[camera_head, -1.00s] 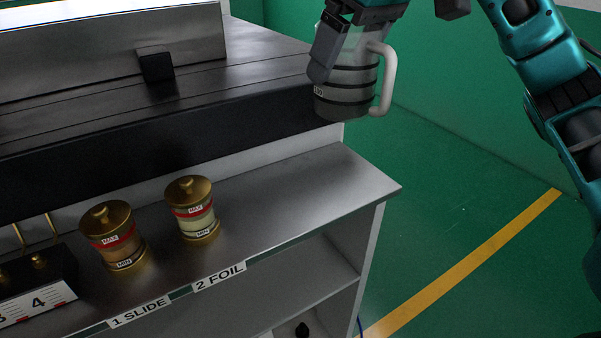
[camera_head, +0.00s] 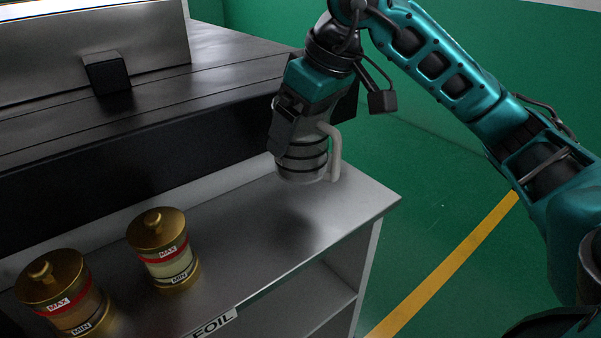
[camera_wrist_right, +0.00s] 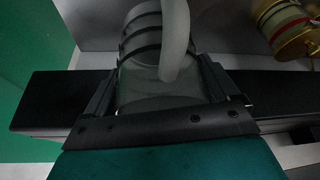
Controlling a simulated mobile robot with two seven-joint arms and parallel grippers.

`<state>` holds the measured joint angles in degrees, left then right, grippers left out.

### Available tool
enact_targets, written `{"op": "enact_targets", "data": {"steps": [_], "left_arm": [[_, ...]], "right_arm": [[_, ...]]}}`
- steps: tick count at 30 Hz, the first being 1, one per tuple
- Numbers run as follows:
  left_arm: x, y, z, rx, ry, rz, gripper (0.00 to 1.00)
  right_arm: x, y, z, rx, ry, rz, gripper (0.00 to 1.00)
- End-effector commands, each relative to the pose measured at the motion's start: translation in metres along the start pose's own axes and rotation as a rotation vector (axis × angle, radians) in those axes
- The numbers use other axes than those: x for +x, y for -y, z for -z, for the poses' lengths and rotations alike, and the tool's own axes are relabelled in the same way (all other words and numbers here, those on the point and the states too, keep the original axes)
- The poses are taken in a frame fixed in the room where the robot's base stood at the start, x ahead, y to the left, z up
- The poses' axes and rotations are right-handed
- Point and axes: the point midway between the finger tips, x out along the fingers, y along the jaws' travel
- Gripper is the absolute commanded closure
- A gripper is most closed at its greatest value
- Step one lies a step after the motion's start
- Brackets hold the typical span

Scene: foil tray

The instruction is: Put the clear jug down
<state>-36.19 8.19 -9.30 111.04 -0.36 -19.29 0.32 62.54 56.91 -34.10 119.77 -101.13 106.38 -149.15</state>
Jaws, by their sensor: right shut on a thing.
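The clear jug (camera_head: 303,160) has dark bands and a pale handle on its right side. My right gripper (camera_head: 294,135) is shut on its upper part and holds it upright over the right end of the grey metal shelf (camera_head: 262,232). A dark shadow lies on the shelf below and in front of the jug, and the jug's base appears to be above the surface. In the right wrist view the jug (camera_wrist_right: 140,84) sits between the two fingers (camera_wrist_right: 160,88), its handle toward the camera. My left gripper is not in view.
Two brass-lidded jars with MAX and MIN labels, a left one (camera_head: 65,298) and a right one (camera_head: 165,250), stand on the shelf left of the jug. The dark raised counter (camera_head: 180,120) is behind. The shelf's right end is bare, with green floor beyond its edge.

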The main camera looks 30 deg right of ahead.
Motion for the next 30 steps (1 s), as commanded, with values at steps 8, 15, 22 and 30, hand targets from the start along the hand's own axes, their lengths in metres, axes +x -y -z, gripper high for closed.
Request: {"op": "enact_targets", "data": {"steps": [8,15,22,30], "left_arm": [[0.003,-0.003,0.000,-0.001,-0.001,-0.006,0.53],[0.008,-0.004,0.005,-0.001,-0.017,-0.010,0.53],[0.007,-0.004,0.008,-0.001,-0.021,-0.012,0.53],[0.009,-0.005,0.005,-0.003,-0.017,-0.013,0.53]], "right_arm": [[0.033,0.000,-0.013,-0.001,-0.001,0.000,0.46],[0.062,0.000,-0.026,0.000,0.001,0.001,0.46],[0.067,0.000,-0.027,-0.001,-0.003,-0.001,0.46],[0.070,0.000,-0.029,-0.001,-0.001,0.000,0.08]]}}
